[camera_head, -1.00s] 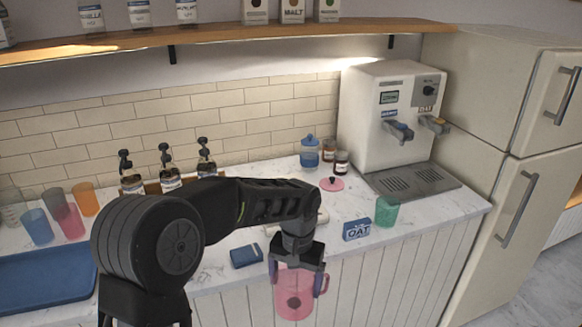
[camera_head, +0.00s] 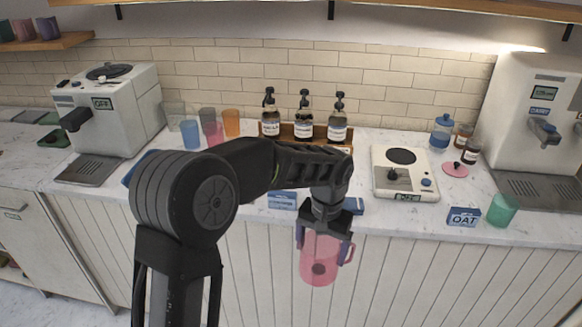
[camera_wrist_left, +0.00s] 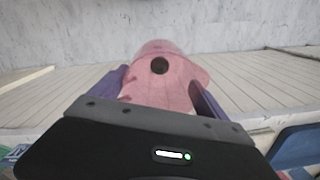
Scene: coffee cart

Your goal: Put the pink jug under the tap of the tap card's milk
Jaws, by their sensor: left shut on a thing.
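My left gripper (camera_head: 324,250) is shut on the pink jug (camera_head: 319,272) and holds it in front of the counter, below the level of its top. The jug also shows between the purple fingers in the left wrist view (camera_wrist_left: 170,88). The milk dispenser (camera_head: 533,100) stands at the right end of the counter, partly cut off by the picture edge. Its tap (camera_head: 545,133) with a blue label hangs above a grey drip tray (camera_head: 530,188), well right of the jug. A blue card reading OAT (camera_head: 464,217) stands at the counter's front edge. My right gripper is not in view.
A green cup (camera_head: 502,210) stands beside the card, near the drip tray. A pink lid (camera_head: 455,169), a blue jar (camera_head: 441,133) and brown jars lie behind. A white scale (camera_head: 404,174) is mid-counter. A coffee machine (camera_head: 108,112) stands far left.

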